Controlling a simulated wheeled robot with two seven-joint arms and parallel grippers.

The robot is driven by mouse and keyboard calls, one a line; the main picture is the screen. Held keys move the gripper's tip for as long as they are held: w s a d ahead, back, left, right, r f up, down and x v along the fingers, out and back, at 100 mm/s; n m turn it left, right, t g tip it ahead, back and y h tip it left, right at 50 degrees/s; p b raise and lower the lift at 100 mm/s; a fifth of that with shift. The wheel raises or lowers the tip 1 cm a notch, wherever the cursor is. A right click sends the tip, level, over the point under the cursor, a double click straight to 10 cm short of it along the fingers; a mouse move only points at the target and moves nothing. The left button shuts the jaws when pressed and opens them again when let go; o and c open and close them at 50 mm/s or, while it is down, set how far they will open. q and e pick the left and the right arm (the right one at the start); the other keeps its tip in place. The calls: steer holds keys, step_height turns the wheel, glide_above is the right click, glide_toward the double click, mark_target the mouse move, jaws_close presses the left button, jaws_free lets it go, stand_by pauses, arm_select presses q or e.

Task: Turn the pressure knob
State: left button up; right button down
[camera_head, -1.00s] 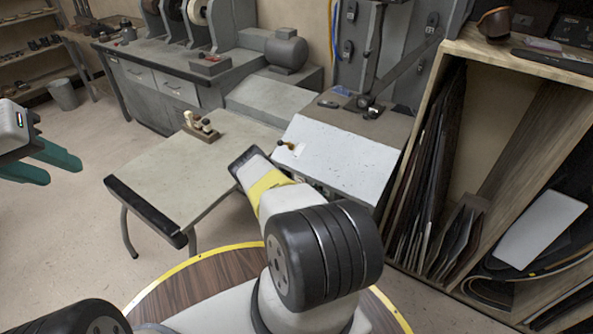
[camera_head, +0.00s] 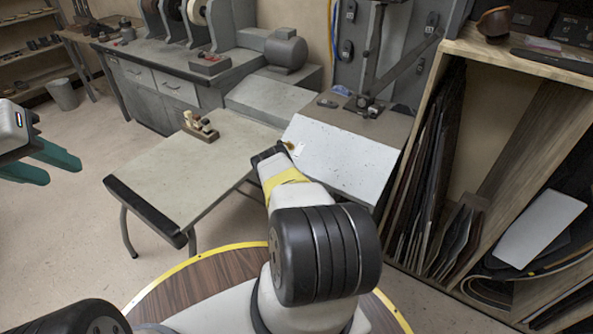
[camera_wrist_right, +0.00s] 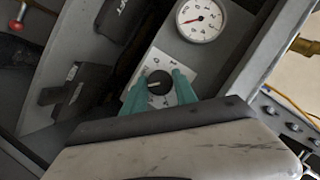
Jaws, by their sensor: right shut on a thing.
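The pressure knob (camera_wrist_right: 155,86) is a round black dial with a pale pointer line. It sits on a white plate with printed marks (camera_wrist_right: 161,68) in the right wrist view. My right gripper (camera_wrist_right: 159,78) has its two teal fingers on either side of the knob, shut on it. In the head view the right gripper and the knob are hidden by my right arm. My left gripper (camera_head: 64,171) is at the left edge of the head view, its teal fingers apart and empty, away from the machine.
A round gauge with a red needle (camera_wrist_right: 201,20) is close above right of the knob. A black block-like fitting (camera_wrist_right: 68,96) is to its left. The head view shows a grey table (camera_head: 185,175), a white slanted panel (camera_head: 340,158) and a wooden rack (camera_head: 520,70) at right.

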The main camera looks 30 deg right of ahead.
steer(key=c, duration=1)
jaws_free()
steer(key=v, duration=0.7)
steer(key=shift+s+a+r, duration=0.1)
steer(key=shift+s+a, duration=0.15)
steer(key=shift+a, duration=0.05)
